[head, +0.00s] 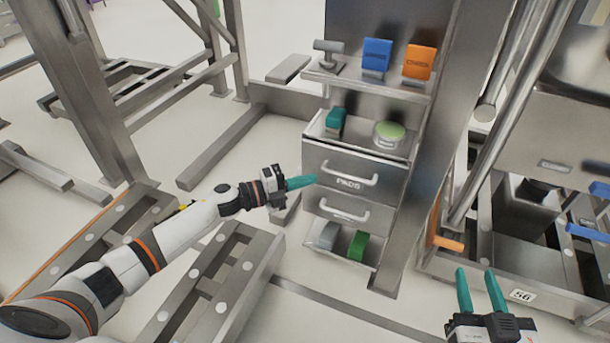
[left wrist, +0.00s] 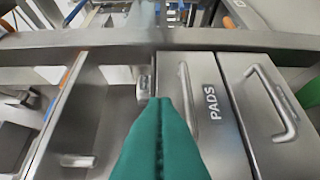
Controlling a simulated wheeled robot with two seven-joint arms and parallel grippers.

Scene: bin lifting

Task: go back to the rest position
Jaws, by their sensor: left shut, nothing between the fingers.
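My left gripper (head: 312,179) is shut and empty, its teal fingers pressed together and pointing right. Its fingertips show just left of the steel drawer front marked PADS (head: 340,182); I cannot tell whether they touch it. In the left wrist view the shut teal fingers (left wrist: 160,102) point at the drawer unit, with the PADS drawer front (left wrist: 205,120) to their right. My right gripper (head: 475,270) is at the lower right, with its two teal fingers apart and nothing between them.
Above the drawers, a shelf holds a teal block (head: 335,122) and a green-topped round tin (head: 389,132). A higher shelf holds blue (head: 377,53) and orange (head: 419,62) items. Below lies a green block (head: 358,245). Steel frames (head: 215,285) stand beneath my left arm.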

